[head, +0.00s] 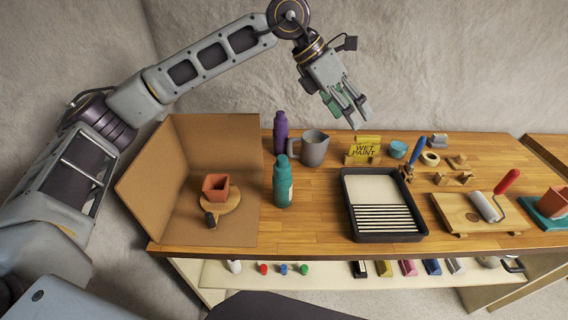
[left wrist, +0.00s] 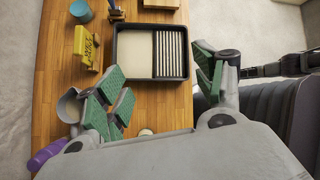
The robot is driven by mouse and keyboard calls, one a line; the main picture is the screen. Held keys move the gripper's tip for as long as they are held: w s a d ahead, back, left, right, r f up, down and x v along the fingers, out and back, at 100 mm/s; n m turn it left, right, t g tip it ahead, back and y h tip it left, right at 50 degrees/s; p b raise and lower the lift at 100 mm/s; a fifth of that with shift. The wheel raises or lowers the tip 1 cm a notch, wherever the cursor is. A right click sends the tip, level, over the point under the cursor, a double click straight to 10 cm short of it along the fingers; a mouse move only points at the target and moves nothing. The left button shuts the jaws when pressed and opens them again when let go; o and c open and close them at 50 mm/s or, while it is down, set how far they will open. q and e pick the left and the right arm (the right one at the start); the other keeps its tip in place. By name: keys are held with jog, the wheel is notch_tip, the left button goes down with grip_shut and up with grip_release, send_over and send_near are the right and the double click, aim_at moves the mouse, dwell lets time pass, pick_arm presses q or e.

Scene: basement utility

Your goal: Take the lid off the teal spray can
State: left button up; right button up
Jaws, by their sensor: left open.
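The teal spray can (head: 283,187) stands upright on the wooden workbench, left of the middle, with its rounded teal lid (head: 281,161) on top. My right gripper is not in view.
A purple bottle (head: 280,133) and a grey mug (head: 313,148) stand just behind the can. A cardboard screen (head: 217,145) with a terracotta pot (head: 215,187) is left. A black paint tray (head: 347,205) and yellow sign (head: 363,150) are right. Bench in front of the can is clear.

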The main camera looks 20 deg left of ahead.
pick_arm(q)
jog(key=a+f+y, duration=0.4)
jog(key=a, duration=0.3)
jog(key=g+y, duration=0.1)
jog(key=y, duration=0.3)
send_over(286, 157)
jog(key=shift+f+m, duration=0.3)
jog(key=shift+f, duration=0.1)
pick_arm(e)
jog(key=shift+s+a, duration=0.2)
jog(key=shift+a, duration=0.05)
pick_arm(q)
notch_tip(286, 157, down, 8)
jog(key=shift+f+p, duration=0.2)
jog(key=shift+p, duration=0.15)
jog(key=shift+f, duration=0.1)
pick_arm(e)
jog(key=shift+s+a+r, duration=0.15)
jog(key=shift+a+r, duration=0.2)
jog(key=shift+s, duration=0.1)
